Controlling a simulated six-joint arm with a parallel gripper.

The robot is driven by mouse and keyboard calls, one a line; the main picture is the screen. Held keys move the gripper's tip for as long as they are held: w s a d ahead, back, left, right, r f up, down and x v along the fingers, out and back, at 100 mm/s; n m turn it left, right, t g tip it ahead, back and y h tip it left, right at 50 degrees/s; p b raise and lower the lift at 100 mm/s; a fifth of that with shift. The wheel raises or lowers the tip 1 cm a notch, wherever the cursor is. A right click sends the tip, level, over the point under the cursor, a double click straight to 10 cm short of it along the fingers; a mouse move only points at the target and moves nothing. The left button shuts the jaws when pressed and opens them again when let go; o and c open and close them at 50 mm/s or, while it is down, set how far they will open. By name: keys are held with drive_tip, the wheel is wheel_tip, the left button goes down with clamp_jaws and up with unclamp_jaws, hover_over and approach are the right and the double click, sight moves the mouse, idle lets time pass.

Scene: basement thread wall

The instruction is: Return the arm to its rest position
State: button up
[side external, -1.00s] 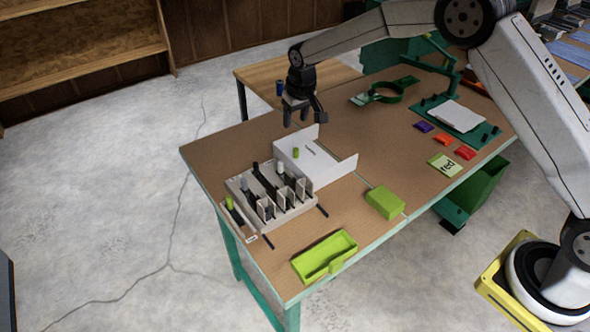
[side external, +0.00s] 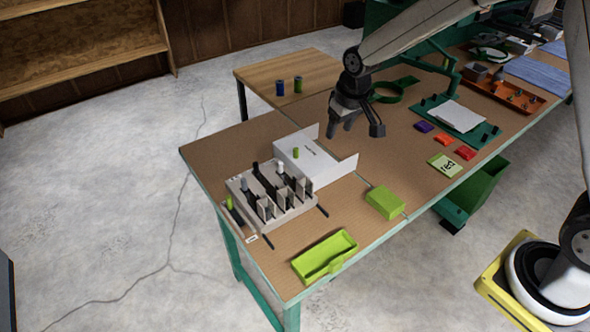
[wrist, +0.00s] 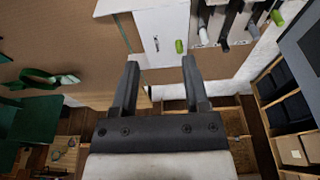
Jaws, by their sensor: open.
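My gripper (side external: 356,125) hangs above the workbench (side external: 376,158), to the right of the white box (side external: 318,166) in the side view. Its fingers are apart with nothing between them. In the wrist view my gripper (wrist: 160,85) also shows two spread, empty fingers, with the white box (wrist: 160,32) beyond them. My arm reaches in from the upper right in the side view. I cannot tell the exact height of the fingers above the bench.
A thread rack (side external: 268,192) with several spools stands left of the white box. A lime tray (side external: 325,257) and lime block (side external: 384,202) lie near the front edge. A green ring holder (side external: 386,92) is behind my gripper. Blue and green spools stand on the wooden side table (side external: 318,69).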

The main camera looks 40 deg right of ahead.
drive_tip(key=s+d, duration=0.2)
drive_tip(key=s, duration=1.7)
drive_tip(key=shift+d+f, duration=0.2)
drive_tip(key=shift+f, duration=0.25)
